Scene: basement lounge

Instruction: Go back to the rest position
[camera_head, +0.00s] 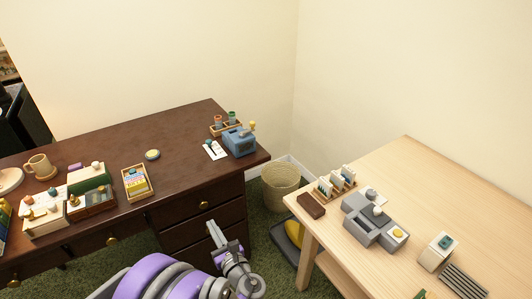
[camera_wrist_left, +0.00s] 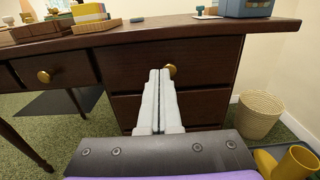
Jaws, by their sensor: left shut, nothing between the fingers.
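My left gripper (camera_head: 214,232) is in front of the drawers of the dark wooden desk (camera_head: 130,130), below the desktop. In the left wrist view its two grey fingers (camera_wrist_left: 158,75) lie together with nothing between them. They point toward the drawer front (camera_wrist_left: 125,65), and the tips cover part of a round brass knob (camera_wrist_left: 170,70). I cannot tell whether they touch it. The drawers look shut. My right gripper is not in either view.
A light wooden table (camera_head: 450,185) with a grey holder (camera_head: 375,220) stands at the right. A mug (camera_head: 39,166) and a blue device (camera_head: 239,141) stand on the desk.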

